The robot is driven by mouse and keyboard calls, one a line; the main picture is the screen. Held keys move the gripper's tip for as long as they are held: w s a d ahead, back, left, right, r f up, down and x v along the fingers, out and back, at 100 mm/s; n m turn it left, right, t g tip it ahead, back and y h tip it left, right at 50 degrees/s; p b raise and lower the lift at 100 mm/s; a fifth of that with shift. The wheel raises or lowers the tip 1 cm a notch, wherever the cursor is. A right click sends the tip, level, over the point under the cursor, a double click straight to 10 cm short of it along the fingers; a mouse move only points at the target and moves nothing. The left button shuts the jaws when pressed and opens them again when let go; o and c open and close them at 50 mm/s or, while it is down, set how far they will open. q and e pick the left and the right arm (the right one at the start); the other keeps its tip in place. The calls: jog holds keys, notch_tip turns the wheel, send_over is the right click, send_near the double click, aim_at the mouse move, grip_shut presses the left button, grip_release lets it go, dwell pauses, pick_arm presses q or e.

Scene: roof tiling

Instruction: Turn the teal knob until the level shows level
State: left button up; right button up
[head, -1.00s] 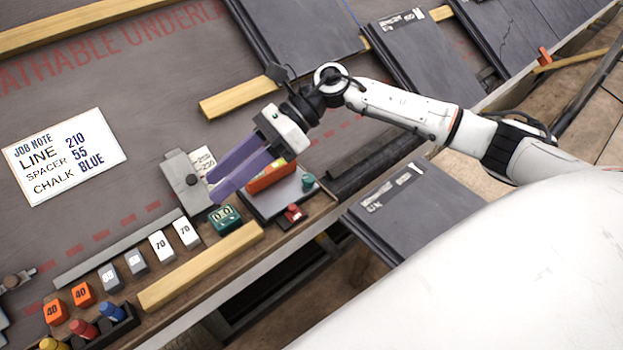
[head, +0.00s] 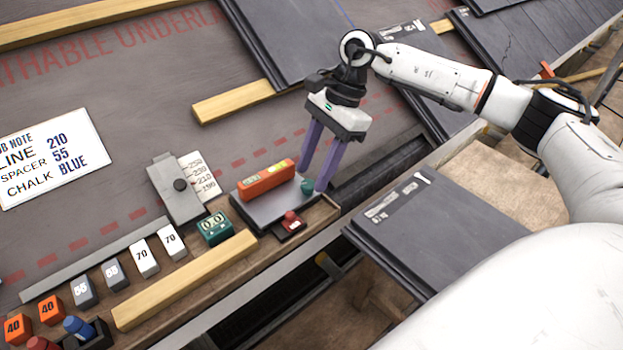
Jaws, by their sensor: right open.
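The teal knob (head: 307,187) sits at the right corner of a dark grey plate (head: 262,211). An orange level (head: 266,180) lies on that plate; its vial is too small to read. My right gripper (head: 310,183) is open, its two purple fingers pointing down with the tips at the knob, one on either side of it in the picture. I cannot tell whether they touch it. A teal display box (head: 216,228) left of the plate seems to read 0.0. My left gripper is not in view.
A red knob (head: 290,216) sits just in front of the plate. A grey gauge block (head: 174,190) with a number scale stands to the left. Numbered spacer blocks (head: 144,257) and a wooden batten (head: 185,279) lie lower left. Stacked slates (head: 440,232) lie to the right.

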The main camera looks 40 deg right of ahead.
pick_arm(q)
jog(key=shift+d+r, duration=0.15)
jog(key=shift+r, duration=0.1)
pick_arm(e)
jog(key=shift+x, duration=0.9)
jog(key=c, duration=1)
jog(key=shift+r, duration=0.1)
jog(key=shift+c, duration=0.2)
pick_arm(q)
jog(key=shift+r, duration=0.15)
pick_arm(e)
jog(key=shift+m, duration=0.3)
